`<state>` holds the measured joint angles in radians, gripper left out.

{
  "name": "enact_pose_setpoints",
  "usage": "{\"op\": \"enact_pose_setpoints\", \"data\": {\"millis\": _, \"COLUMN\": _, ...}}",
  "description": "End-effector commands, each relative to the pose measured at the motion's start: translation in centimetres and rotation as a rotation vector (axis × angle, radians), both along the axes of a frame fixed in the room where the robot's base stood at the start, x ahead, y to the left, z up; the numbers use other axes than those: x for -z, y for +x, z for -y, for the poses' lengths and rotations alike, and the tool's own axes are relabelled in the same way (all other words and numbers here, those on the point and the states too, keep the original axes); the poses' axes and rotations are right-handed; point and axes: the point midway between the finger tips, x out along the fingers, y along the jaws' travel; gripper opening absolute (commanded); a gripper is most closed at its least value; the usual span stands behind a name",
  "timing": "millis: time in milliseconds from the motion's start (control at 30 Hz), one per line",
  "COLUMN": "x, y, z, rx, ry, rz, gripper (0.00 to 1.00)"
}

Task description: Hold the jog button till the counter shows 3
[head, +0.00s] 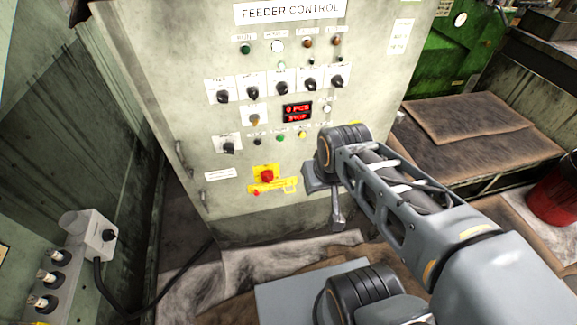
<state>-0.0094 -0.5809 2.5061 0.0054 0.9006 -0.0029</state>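The grey control cabinet (180,60) labelled "FEEDER CONTROL" stands in front of me in the head view. Its counter (297,112) has red digits that look like "0 PCS" above "STOP". Below it is a row with a black button (257,141), a green button (280,138) and a yellow button (302,135). Their labels are too small to read surely, so I cannot tell which is jog. My arm's joint covers the panel right of the yellow button.
A red emergency stop (267,175) on a yellow plate sits low on the panel. Several black selector knobs (282,88) are above the counter. A grey box with a cable (92,232) stands at left, a red bucket (553,196) at right.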

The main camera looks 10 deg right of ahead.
Motion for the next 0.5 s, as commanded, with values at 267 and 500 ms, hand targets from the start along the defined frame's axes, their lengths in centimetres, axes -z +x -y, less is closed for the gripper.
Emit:
{"op": "enact_pose_setpoints", "data": {"millis": 267, "x": 0.00, "y": 0.00, "z": 0.00, "rx": 0.000, "ry": 0.000, "rz": 0.000, "gripper": 0.22}}
{"op": "enact_pose_setpoints", "data": {"millis": 500, "x": 0.00, "y": 0.00, "z": 0.00, "rx": 0.000, "ry": 0.000, "rz": 0.000, "gripper": 0.00}}
